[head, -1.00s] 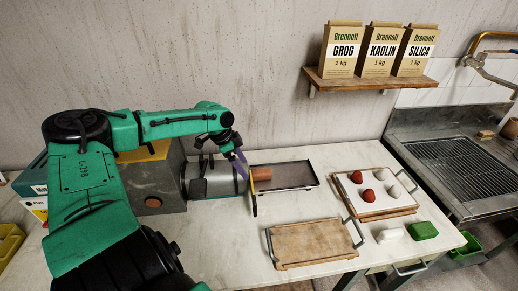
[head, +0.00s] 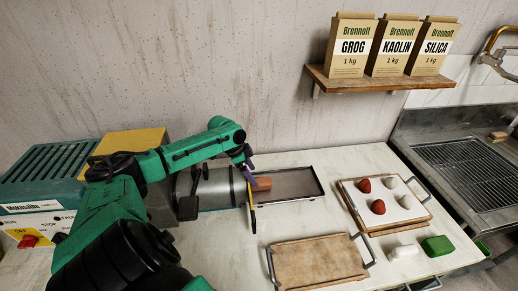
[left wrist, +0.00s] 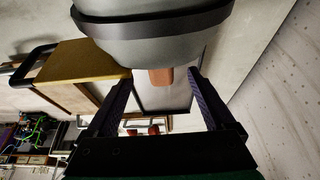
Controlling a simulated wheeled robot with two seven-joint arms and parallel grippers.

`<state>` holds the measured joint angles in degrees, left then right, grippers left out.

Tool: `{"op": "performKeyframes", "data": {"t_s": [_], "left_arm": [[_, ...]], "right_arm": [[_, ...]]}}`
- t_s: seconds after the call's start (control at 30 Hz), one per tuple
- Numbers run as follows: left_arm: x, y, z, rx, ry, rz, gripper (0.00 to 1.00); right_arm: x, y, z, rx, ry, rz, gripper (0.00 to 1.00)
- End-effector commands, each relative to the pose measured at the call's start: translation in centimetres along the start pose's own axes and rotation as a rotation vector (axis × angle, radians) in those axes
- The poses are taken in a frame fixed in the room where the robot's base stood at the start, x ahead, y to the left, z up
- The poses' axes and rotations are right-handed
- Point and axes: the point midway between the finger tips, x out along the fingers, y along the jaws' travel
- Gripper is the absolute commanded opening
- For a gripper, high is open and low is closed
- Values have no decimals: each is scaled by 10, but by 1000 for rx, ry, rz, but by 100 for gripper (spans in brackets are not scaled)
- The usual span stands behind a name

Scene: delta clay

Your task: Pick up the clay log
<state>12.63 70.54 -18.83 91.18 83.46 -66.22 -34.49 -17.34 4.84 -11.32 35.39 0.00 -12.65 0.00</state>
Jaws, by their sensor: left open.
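The clay log (head: 262,184) is a short terracotta cylinder at the mouth of the grey machine barrel (head: 216,187), above a dark tray (head: 298,186). In the left wrist view the log (left wrist: 160,78) shows below the barrel (left wrist: 150,40), between my two dark purple fingers. My left gripper (head: 249,173) is open by the barrel's mouth, close to the log. In the head view one finger shows clearly, and I cannot tell whether it touches the log. My right gripper is out of view.
A wooden board with metal handles (head: 318,262) lies in front of the tray. A second board (head: 402,219) holds red and pale lumps. A white block (head: 403,251) and a green block (head: 437,245) lie near the right edge. Paper bags stand on a wall shelf (head: 372,82).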

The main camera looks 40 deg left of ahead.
Motion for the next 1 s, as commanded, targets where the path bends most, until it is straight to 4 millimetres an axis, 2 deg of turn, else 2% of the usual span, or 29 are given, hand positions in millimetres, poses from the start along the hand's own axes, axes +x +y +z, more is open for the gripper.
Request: {"op": "performKeyframes", "data": {"t_s": [0.2,0.3,0.53,0.67,0.7,0.77,1.0], "left_arm": [[34,-1,-3,-2,2,3,88],[51,-1,-1,-1,1,2,88],[55,-2,0,1,-2,-1,88],[55,-2,0,1,-2,0,38],[55,-2,0,1,-2,0,22],[55,-2,0,0,-2,0,0],[54,-2,0,0,0,-2,0]], "right_arm": [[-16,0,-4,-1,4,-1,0],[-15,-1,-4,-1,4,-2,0],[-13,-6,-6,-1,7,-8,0],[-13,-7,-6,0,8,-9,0],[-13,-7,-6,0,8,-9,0],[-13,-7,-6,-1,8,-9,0],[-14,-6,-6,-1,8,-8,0]]}}
